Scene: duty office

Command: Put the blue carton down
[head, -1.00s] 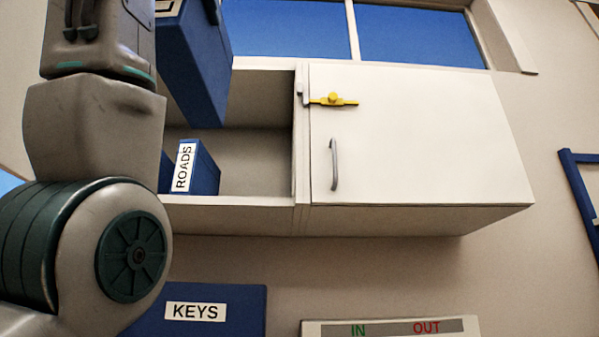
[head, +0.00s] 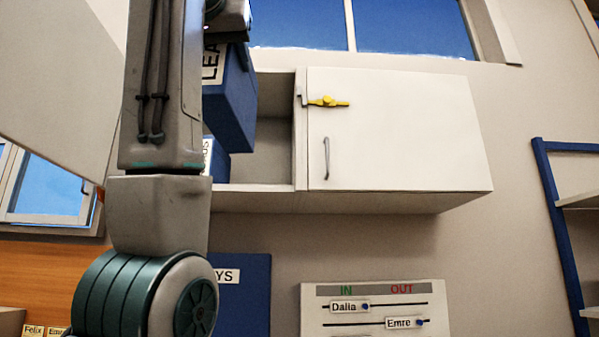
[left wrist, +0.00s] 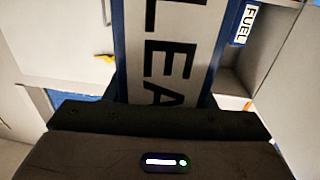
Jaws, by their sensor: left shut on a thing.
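The blue carton (head: 235,105) has a white label, of which "LEA" shows. My left gripper (head: 228,22) is shut on it from above, partly hidden by my arm in the head view. The carton hangs in front of the open left part of the wall cabinet (head: 400,130). I cannot tell whether its lower end is inside the opening. In the left wrist view, the carton's label (left wrist: 178,45) fills the middle, just beyond the gripper (left wrist: 160,108). My right gripper is not in view.
A blue "ROADS" box (head: 218,168) stands in the cabinet, partly hidden. The left wrist view shows a "FUEL" box (left wrist: 242,28). Bare cabinet space (head: 268,160) lies right of the carton. The right cabinet door is shut, with a yellow latch (head: 325,101). An IN/OUT board (head: 375,312) hangs below.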

